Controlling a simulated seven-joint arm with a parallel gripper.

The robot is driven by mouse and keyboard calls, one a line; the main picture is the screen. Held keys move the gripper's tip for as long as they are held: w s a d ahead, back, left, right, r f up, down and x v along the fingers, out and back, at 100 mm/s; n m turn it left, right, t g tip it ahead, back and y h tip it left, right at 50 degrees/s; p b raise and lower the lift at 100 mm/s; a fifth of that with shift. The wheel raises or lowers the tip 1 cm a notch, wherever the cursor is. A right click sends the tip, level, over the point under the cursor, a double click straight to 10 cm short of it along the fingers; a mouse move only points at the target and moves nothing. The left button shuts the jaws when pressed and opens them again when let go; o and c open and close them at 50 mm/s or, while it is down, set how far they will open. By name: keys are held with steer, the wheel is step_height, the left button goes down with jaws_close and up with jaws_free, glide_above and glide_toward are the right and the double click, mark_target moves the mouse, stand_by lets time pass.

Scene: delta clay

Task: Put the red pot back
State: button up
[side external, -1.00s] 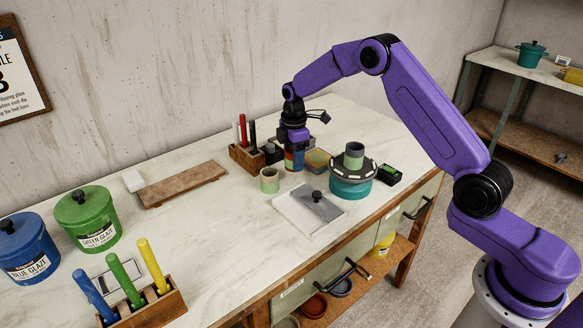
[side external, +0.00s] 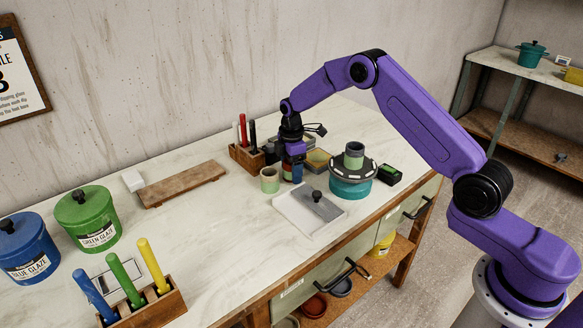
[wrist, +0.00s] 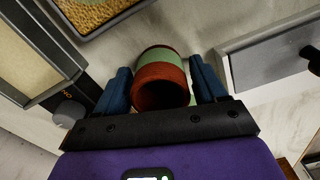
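The red pot (wrist: 160,90), red with a pale green band, is between the blue fingers of my gripper (wrist: 161,82) in the wrist view, its open mouth facing the camera. The fingers are at both its sides and seem to press on it. In the side view my gripper (side external: 293,172) is low over the table, and only a sliver of the red pot (side external: 287,169) shows beside the fingers. I cannot tell whether its base touches the table. A pale green pot (side external: 269,181) stands just left of it.
A white tray with a grey lid-like piece (side external: 318,205) lies in front. A teal wheel (side external: 350,188) bearing a grey-green pot (side external: 354,156) stands right. A box with tan filling (side external: 317,160) and a wooden pen holder (side external: 246,157) are close behind.

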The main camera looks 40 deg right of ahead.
steer(key=shift+r, duration=0.1)
step_height(320, 180, up, 12)
steer(key=shift+r, duration=0.15)
stand_by(0.6)
steer(key=s+a+r, duration=0.2)
steer(key=s+a, duration=0.2)
steer(key=s, duration=0.3)
steer(key=s+a+r+m, duration=0.1)
steer(key=s+a+r, duration=0.15)
steer(key=s, duration=0.35)
steer(key=s+a+r, duration=0.2)
steer(key=s+a, duration=0.2)
steer(key=s, duration=0.3)
steer(key=s+d, duration=0.3)
steer(key=s, duration=0.9)
steer(key=s+d+f+m, duration=0.1)
steer(key=s+d, duration=0.2)
steer(key=s, duration=1)
steer(key=shift+d+f, duration=0.25)
steer(key=shift+d, duration=0.1)
